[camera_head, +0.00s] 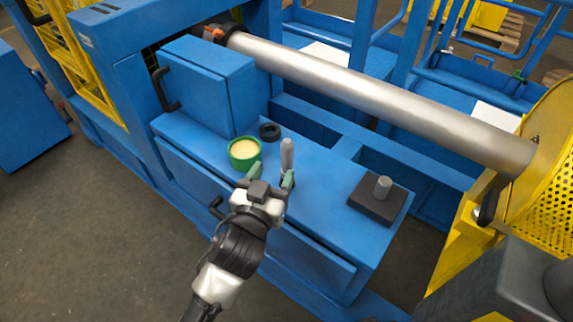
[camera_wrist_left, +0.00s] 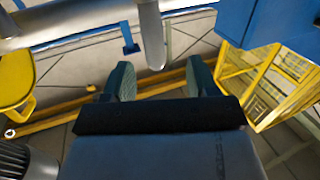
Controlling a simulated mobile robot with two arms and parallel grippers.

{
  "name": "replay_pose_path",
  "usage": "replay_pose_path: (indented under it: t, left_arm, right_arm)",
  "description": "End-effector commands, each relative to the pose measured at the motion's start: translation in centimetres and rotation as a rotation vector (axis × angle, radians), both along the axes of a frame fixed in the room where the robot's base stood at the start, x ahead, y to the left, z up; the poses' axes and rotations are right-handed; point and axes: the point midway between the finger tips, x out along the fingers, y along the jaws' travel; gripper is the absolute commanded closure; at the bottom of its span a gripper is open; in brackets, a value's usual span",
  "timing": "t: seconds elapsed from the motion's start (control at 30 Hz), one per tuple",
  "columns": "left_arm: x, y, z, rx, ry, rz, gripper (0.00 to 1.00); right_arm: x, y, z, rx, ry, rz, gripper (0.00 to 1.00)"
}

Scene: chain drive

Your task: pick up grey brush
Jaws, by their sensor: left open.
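The grey brush (camera_head: 287,154) stands upright on the blue bench top, its rounded grey handle pointing up. Its lower part is hidden behind a finger of my left gripper. My left gripper (camera_head: 268,183) is open, with green finger pads, close to the brush on the near side. In the left wrist view, the grey handle (camera_wrist_left: 152,35) shows ahead, between the lines of the two open green fingers (camera_wrist_left: 157,80). The fingers do not appear closed on it. My right gripper is not in view.
A green tin (camera_head: 245,153) with pale contents stands left of the brush, near the gripper. A black ring (camera_head: 269,131) lies behind it. A dark block with a grey peg (camera_head: 383,187) sits at the right end of the bench (camera_head: 325,190). A long metal roller (camera_head: 390,100) runs behind.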

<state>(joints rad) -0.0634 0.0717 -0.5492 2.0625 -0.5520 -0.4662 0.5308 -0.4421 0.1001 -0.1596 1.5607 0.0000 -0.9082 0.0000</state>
Motion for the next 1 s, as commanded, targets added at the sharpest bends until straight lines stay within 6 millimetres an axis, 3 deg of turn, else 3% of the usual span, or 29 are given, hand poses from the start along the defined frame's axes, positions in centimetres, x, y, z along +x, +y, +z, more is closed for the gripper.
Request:
replay_pose_path:
  t: [0.1, 0.37, 0.63, 0.93, 1.0]
  left_arm:
    - [1.9, -0.7, 0.0, 0.0, 0.0, 0.0, 0.42]
    - [3.9, -1.5, 0.2, 0.0, 0.0, 0.0, 0.42]
    - [7.3, -3.2, 0.4, 0.003, 0.001, 0.0, 0.42]
    - [7.9, -3.4, 0.4, 0.0, 0.003, 0.0, 0.42]
    - [7.9, -3.4, 0.4, 0.0, 0.003, 0.0, 0.5]
  right_arm:
    - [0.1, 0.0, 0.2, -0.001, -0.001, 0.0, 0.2]
    - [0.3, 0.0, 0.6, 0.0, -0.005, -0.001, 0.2]
    - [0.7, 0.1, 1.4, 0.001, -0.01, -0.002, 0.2]
    - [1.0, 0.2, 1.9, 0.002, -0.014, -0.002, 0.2]
    - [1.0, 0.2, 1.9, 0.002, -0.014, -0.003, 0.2]
